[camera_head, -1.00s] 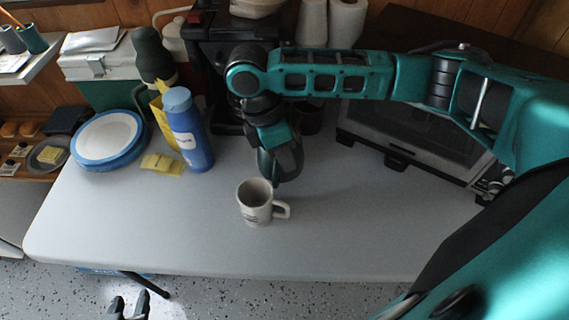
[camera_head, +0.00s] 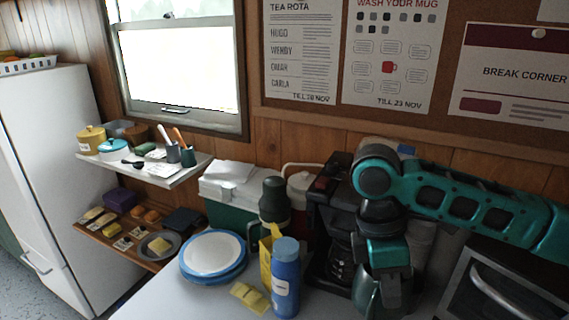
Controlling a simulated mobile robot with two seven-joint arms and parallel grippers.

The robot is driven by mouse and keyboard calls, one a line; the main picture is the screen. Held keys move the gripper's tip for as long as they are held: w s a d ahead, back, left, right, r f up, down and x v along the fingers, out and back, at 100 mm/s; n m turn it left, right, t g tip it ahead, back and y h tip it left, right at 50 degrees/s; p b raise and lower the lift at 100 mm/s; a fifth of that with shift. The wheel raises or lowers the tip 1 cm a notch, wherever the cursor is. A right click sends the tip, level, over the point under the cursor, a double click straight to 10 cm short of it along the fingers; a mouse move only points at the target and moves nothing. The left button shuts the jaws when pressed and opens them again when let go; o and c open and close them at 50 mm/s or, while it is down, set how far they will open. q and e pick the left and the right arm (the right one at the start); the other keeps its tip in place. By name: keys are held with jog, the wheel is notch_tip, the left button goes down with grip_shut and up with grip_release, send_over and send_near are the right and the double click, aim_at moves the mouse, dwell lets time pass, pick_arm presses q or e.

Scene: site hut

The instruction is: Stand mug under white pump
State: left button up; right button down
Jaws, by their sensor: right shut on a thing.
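My right gripper (camera_head: 381,296) points down in front of the black coffee machine, at the bottom edge of the view. It is shut, with its fingertips close to or beyond that edge. The mug is not visible now; a second ago it was white and upright on the table just in front of this gripper, handle to the right. The grip itself is hidden. My left gripper is out of view.
The black coffee machine (camera_head: 326,215) stands close behind my right gripper. Left of it are a blue bottle (camera_head: 286,280), the dark green flask (camera_head: 275,203), yellow sponges (camera_head: 249,298) and blue-rimmed plates (camera_head: 212,252). An oven (camera_head: 505,290) is at right. Bare table (camera_head: 170,298) shows at lower left.

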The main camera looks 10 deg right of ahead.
jog(key=m, duration=0.2)
jog(key=w+m+y, duration=0.1)
jog(key=m, duration=0.2)
jog(key=f+m+g, duration=0.1)
jog(key=m, duration=0.1)
jog(key=shift+w+a+y, duration=0.2)
jog(key=shift+y, duration=0.2)
jog(key=m, duration=0.2)
jog(key=m+y, duration=0.1)
jog(key=m, duration=0.1)
jog(key=shift+w+a+f, duration=0.1)
jog(key=shift+w+f, duration=0.05)
jog(key=shift+w, duration=0.25)
jog(key=m, duration=0.2)
jog(key=m+y, duration=0.1)
jog(key=m, duration=0.1)
jog(key=shift+w+a+f, duration=0.15)
jog(key=shift+w, duration=0.25)
